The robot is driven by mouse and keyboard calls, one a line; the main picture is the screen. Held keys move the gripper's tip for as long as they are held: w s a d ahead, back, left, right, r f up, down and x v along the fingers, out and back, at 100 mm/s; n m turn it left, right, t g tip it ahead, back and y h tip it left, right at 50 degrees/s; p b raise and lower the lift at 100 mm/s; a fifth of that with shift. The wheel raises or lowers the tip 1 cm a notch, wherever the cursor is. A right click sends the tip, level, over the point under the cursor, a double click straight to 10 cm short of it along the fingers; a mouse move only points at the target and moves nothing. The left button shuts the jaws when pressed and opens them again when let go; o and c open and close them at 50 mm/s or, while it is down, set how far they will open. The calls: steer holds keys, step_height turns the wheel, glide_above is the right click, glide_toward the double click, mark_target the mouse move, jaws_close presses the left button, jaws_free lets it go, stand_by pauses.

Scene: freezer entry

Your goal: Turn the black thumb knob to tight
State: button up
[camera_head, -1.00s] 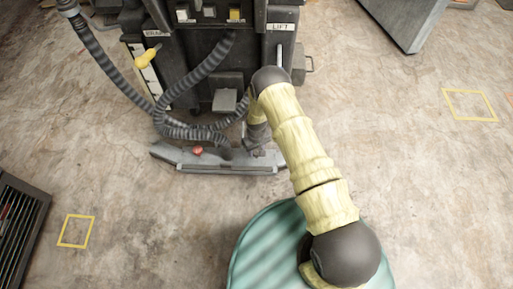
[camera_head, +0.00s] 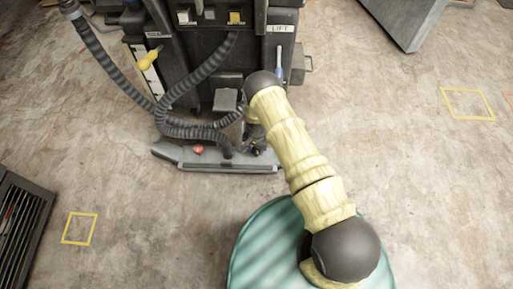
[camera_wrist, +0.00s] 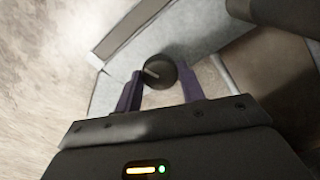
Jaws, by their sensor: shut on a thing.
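The black thumb knob (camera_wrist: 160,70) shows in the wrist view as a round dark cap with a pale line on it. My gripper (camera_wrist: 160,88) has its two purple fingers on either side of the knob, shut on it. The pale line slants up to the left from the middle of the cap. The knob sits on a grey metal surface of the machine's base (camera_head: 215,165). In the head view my arm's end reaches down at the base's right part and hides most of the gripper; I cannot make out the knob there.
The dark machine (camera_head: 205,60) stands behind the base, with ribbed hoses (camera_head: 195,85) hanging left of my arm. A red button (camera_head: 198,150) is on the base.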

mark_target(257, 150)
steer(key=m, duration=0.4)
stand_by(0.5)
steer(key=o, duration=1)
steer(key=shift+c, duration=0.2)
steer(key=shift+r, duration=0.1)
step_height(257, 150, up, 17)
steer(key=p, duration=0.7)
steer(key=shift+s, duration=0.1)
